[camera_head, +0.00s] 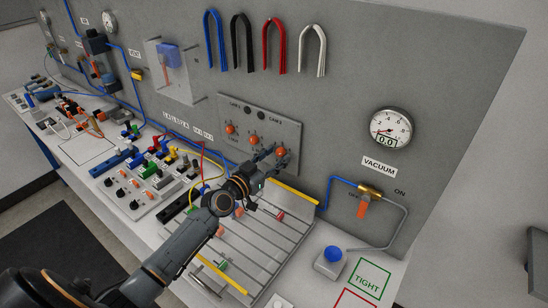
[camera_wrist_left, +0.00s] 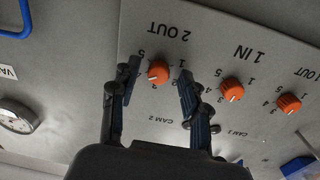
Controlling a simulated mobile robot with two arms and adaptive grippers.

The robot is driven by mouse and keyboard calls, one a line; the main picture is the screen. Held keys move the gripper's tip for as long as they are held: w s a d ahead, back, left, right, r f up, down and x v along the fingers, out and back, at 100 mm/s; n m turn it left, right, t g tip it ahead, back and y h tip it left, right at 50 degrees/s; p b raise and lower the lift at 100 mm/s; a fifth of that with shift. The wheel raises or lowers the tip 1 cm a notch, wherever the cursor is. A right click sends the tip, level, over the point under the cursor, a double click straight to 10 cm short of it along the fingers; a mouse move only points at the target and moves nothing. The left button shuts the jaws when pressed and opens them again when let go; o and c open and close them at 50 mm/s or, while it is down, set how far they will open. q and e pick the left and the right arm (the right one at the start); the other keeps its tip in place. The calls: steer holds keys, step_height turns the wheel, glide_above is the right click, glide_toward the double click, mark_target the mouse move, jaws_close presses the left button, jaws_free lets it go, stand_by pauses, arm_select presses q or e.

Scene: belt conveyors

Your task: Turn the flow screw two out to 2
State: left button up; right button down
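The orange 2 OUT flow screw (camera_head: 281,151) is the rightmost knob on the grey plate (camera_head: 290,130). In the left wrist view the 2 OUT screw (camera_wrist_left: 158,72) appears upside down, with its label above it. My left gripper (camera_head: 268,155) is at this screw; in the wrist view its open fingers (camera_wrist_left: 159,82) stand on either side, with gaps between them and the knob. The screw's exact setting is too small to read. The 1 IN screw (camera_wrist_left: 232,90) and 1 OUT screw (camera_wrist_left: 289,103) sit beside it. My right gripper is not in view.
The slatted tray (camera_head: 255,235) with yellow edges lies below my left arm. The vacuum gauge (camera_head: 391,127) and orange-handled valve (camera_head: 362,208) are to the right. Several coloured hooks hang above the plate. A blue button (camera_head: 333,253) stands at the front right.

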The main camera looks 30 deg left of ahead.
arm_select(q)
steer(key=c, duration=0.7)
jaws_close()
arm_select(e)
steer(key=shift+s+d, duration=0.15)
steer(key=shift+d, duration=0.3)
